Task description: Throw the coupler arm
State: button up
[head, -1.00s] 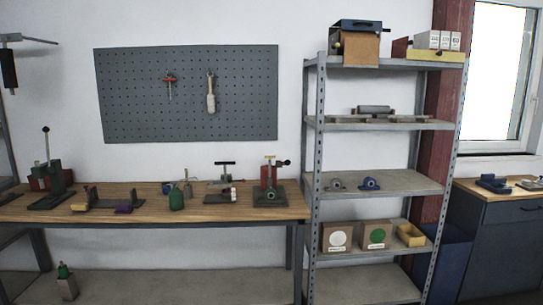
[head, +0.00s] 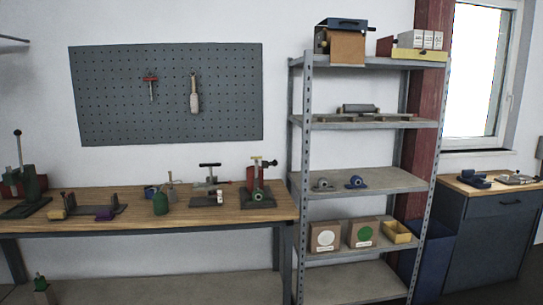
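No part is plainly recognisable as the coupler arm. Several devices with levers or handles stand on the wooden workbench (head: 150,222). At its left end is a dark green press with an upright black-knobbed lever (head: 18,150). Near its right end is a red-bodied device (head: 256,186) with a yellow-topped handle and a dark knob. Beside it stands a device with a black T-handle (head: 209,178). A roller on a flat frame (head: 359,109) lies on the upper part of the shelf rack. My gripper is not in view.
The metal shelf rack (head: 307,150) stands right of the bench and holds boxes and blue and grey fittings. A pegboard (head: 120,100) hangs above the bench. A dark cabinet (head: 480,225) stands under the window. A blue bin (head: 425,255) is between rack and cabinet.

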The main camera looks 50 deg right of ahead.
aim_at(256, 164)
jog(key=i, duration=0.9)
